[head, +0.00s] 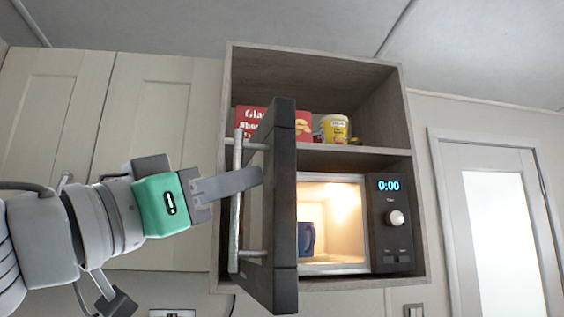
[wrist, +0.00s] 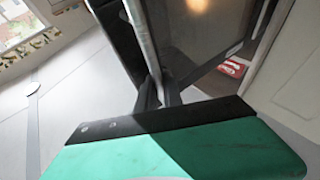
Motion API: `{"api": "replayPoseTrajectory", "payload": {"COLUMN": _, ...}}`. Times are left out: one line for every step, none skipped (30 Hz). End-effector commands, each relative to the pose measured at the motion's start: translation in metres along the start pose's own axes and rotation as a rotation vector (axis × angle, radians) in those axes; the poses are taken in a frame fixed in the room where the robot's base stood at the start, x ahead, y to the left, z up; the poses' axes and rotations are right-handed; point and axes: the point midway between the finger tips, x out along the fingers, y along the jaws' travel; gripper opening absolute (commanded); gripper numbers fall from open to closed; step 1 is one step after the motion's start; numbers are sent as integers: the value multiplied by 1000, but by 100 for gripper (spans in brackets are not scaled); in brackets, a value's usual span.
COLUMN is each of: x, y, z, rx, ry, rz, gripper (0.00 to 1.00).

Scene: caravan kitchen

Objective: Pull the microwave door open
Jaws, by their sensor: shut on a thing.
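The microwave (head: 391,225) sits in the lower part of a wooden wall cabinet. Its dark door (head: 284,210) stands wide open, swung out towards me on its left side. The lit inside shows, with a blue mug (head: 306,238) in it, partly hidden by the door edge. A silver vertical handle (head: 236,215) is on the door's outer face. My gripper (head: 240,182) is shut on the handle at about mid-height. The wrist view shows the handle (wrist: 143,40) running down to my dark fingers (wrist: 160,93), which hide the grip itself.
The upper shelf of the cabinet (head: 315,55) holds a red box (head: 250,117) and a yellow tub (head: 335,128). Closed cream cupboards (head: 140,105) are behind my arm at the left. A door with a pale pane (head: 497,230) is at the right.

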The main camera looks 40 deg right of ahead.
Motion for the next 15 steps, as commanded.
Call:
{"api": "replayPoseTrajectory", "payload": {"x": -5, "y": -7, "z": -9, "rx": -15, "ry": -4, "rz": 23, "gripper": 0}}
{"api": "replayPoseTrajectory", "payload": {"x": -10, "y": -11, "z": -10, "rx": -22, "ry": -3, "rz": 36, "gripper": 0}}
{"api": "replayPoseTrajectory", "payload": {"x": -15, "y": -15, "z": -13, "rx": -27, "ry": -3, "rz": 52, "gripper": 0}}
{"api": "replayPoseTrajectory", "payload": {"x": -19, "y": -18, "z": -14, "rx": -31, "ry": -2, "rz": 62, "gripper": 0}}
{"api": "replayPoseTrajectory", "payload": {"x": -22, "y": -21, "z": -15, "rx": -34, "ry": -3, "rz": 69, "gripper": 0}}
{"api": "replayPoseTrajectory", "payload": {"x": -26, "y": -25, "z": -16, "rx": -35, "ry": -3, "rz": 75, "gripper": 0}}
{"api": "replayPoseTrajectory", "payload": {"x": -30, "y": -28, "z": -17, "rx": -37, "ry": -2, "rz": 79, "gripper": 0}}
{"api": "replayPoseTrajectory", "payload": {"x": -33, "y": -31, "z": -18, "rx": -37, "ry": -2, "rz": 81, "gripper": 0}}
{"api": "replayPoseTrajectory", "payload": {"x": -36, "y": -35, "z": -18, "rx": -38, "ry": -2, "rz": 82, "gripper": 0}}
{"api": "replayPoseTrajectory", "payload": {"x": -38, "y": -37, "z": -19, "rx": -38, "ry": -2, "rz": 82, "gripper": 0}}
{"api": "replayPoseTrajectory", "payload": {"x": -40, "y": -39, "z": -19, "rx": -37, "ry": -2, "rz": 83, "gripper": 0}}
{"api": "replayPoseTrajectory", "payload": {"x": -43, "y": -42, "z": -19, "rx": -37, "ry": -2, "rz": 83, "gripper": 0}}
{"api": "replayPoseTrajectory", "payload": {"x": -44, "y": -43, "z": -19, "rx": -38, "ry": -2, "rz": 83, "gripper": 0}}
{"api": "replayPoseTrajectory", "payload": {"x": -46, "y": -44, "z": -19, "rx": -38, "ry": -2, "rz": 83, "gripper": 0}}
{"api": "replayPoseTrajectory", "payload": {"x": -47, "y": -46, "z": -19, "rx": -38, "ry": -2, "rz": 84, "gripper": 0}}
